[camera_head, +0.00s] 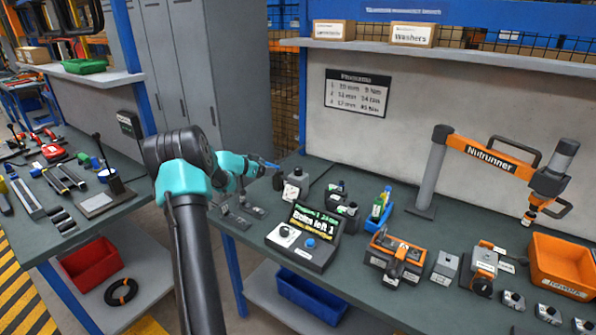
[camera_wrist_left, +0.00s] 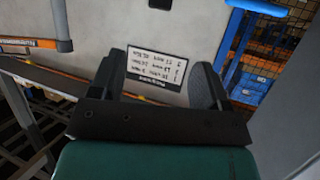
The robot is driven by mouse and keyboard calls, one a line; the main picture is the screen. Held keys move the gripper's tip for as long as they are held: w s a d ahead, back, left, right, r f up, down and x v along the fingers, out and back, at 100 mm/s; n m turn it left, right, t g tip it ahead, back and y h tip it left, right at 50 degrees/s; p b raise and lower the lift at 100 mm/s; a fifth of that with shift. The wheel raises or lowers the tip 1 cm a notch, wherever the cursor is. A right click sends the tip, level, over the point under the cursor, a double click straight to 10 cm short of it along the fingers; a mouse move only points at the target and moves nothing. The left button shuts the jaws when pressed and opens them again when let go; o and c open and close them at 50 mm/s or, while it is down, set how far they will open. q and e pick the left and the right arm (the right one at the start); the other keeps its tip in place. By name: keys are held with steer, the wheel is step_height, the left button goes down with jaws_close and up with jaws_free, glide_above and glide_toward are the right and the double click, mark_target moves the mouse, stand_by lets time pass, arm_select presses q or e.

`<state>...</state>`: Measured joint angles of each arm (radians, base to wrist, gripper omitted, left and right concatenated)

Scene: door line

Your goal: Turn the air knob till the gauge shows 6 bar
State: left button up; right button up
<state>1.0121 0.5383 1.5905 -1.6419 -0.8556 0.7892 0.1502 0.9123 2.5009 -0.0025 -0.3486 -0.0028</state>
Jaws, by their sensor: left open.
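The air gauge (camera_head: 291,192) shows a small white round face at the back left of the bench in the head view; its needle is too small to read. A dark rounded knob (camera_head: 298,172) sits just above and behind it, and seems to be the air knob. My left gripper (camera_head: 272,168) is open, close to the left of the knob at about its height; whether it touches cannot be told. In the left wrist view its two dark fingers (camera_wrist_left: 158,76) stand apart with nothing visible between them, and neither knob nor gauge shows. My right gripper is not in view.
A control box (camera_head: 303,240) with a screen reading "Bolts left 1" stands right of my left arm. An orange nutrunner (camera_head: 490,160), an orange bin (camera_head: 562,265) and an orange fixture (camera_head: 396,255) stand farther right. A program sign (camera_head: 357,93) hangs on the back wall.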

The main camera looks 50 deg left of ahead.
mark_target(295, 169)
arm_select(q)
steer(key=shift+w, duration=0.1)
steer(key=x, duration=1.7)
steer(key=shift+w, duration=0.15)
steer(key=c, duration=0.9)
